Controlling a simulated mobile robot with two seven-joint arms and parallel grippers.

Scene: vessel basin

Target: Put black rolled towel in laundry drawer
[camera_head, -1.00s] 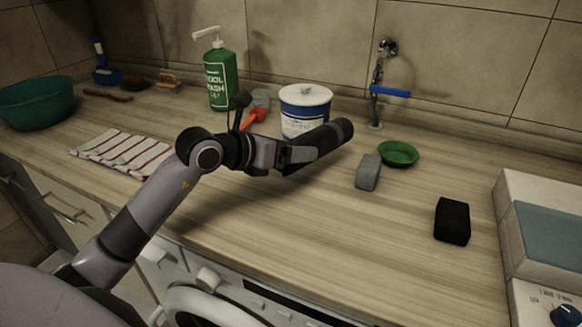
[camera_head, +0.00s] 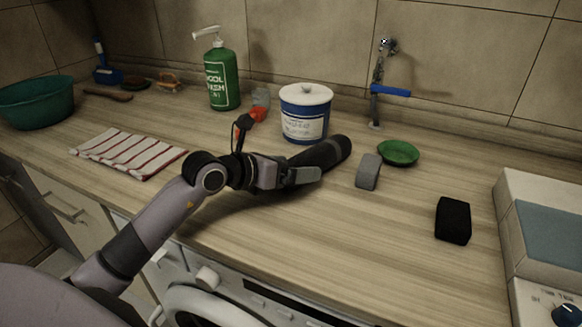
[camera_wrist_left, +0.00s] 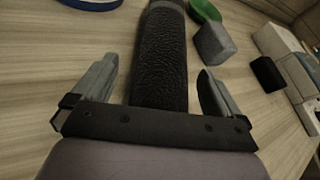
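The black rolled towel (camera_head: 328,153) lies on the wooden counter in front of the white and blue tub. My left gripper (camera_head: 303,176) reaches over its near end in the head view. In the left wrist view, the towel (camera_wrist_left: 160,62) runs between the two fingers of my left gripper (camera_wrist_left: 158,88), with a gap on each side. The fingers are open. The towel's near end is hidden behind the gripper base. A cabinet front with a handle (camera_head: 68,212) shows below the counter at left; I cannot tell whether it is the laundry drawer. My right gripper is out of view.
The tub (camera_head: 306,113) stands close behind the towel. A grey block (camera_head: 368,172), green dish (camera_head: 398,153) and black block (camera_head: 453,221) are to its right. A striped cloth (camera_head: 128,153) lies left. The front-centre counter is clear. A washing machine (camera_head: 225,300) is below.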

